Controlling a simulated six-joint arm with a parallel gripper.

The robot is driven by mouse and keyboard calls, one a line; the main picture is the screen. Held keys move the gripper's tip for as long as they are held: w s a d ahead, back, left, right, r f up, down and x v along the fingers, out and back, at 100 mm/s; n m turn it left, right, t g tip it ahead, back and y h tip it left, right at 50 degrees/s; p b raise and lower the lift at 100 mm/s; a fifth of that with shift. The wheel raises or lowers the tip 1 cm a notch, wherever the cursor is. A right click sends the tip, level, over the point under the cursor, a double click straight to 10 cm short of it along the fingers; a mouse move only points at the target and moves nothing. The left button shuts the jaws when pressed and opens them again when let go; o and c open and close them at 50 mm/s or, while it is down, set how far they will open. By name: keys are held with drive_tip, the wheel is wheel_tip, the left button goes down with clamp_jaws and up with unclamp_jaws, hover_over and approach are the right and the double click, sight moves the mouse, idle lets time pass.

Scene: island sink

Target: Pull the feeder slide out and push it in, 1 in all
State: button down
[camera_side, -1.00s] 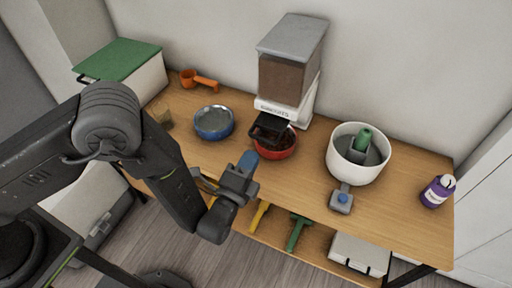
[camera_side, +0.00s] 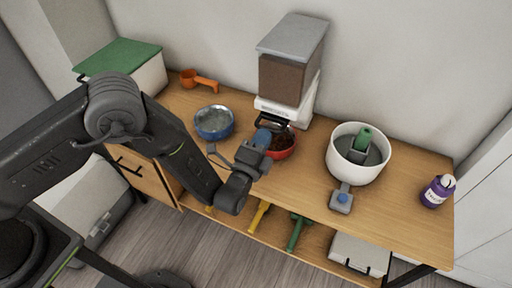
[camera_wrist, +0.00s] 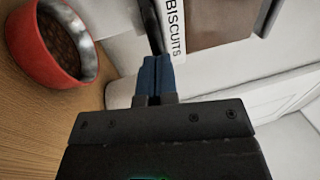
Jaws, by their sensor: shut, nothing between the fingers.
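The feeder (camera_side: 285,80) is a white dispenser with a grey lid and brown biscuits in its clear hopper, standing at the back of the table. Its black slide (camera_side: 272,121) sits close in to the feeder's front, with only the handle showing. In the wrist view the slide handle (camera_wrist: 150,26) is a dark bar just ahead of my fingertips. My gripper (camera_side: 263,137) is shut and empty, its blue fingertips at or very near the handle; I cannot tell if they touch. The red bowl (camera_side: 284,152) below holds brown biscuits; it also shows in the wrist view (camera_wrist: 48,60).
A blue bowl (camera_side: 214,122) and orange scoop (camera_side: 198,81) lie to the left. The table's front edge is mostly clear.

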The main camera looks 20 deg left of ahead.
drive_tip(key=shift+w+r, duration=0.2)
drive_tip(key=shift+w, duration=0.15)
drive_tip(key=s+f, duration=0.3)
drive_tip(key=s, duration=1.1)
drive_tip(key=w+a+r+n+g+h, duration=0.1)
drive_tip(key=w+a+r+n+g, duration=0.3)
drive_tip(key=r, duration=0.4)
drive_tip(key=w+a+r+n+g+h, duration=0.1)
drive_tip(key=w+r+n+g, duration=0.3)
drive_tip(key=r, duration=0.4)
drive_tip(key=s+a+r+n+g+h, duration=0.1)
drive_tip(key=s+a+r+n+g, duration=0.1)
drive_tip(key=s+a+r+n, duration=0.45)
drive_tip(key=s+a+r+n+g+y, duration=0.3)
drive_tip(key=s+a+g, duration=0.1)
drive_tip(key=s+a, duration=0.9)
drive_tip(key=s, duration=0.3)
drive_tip(key=shift+a+g, duration=0.3)
drive_tip(key=shift+n, duration=0.25)
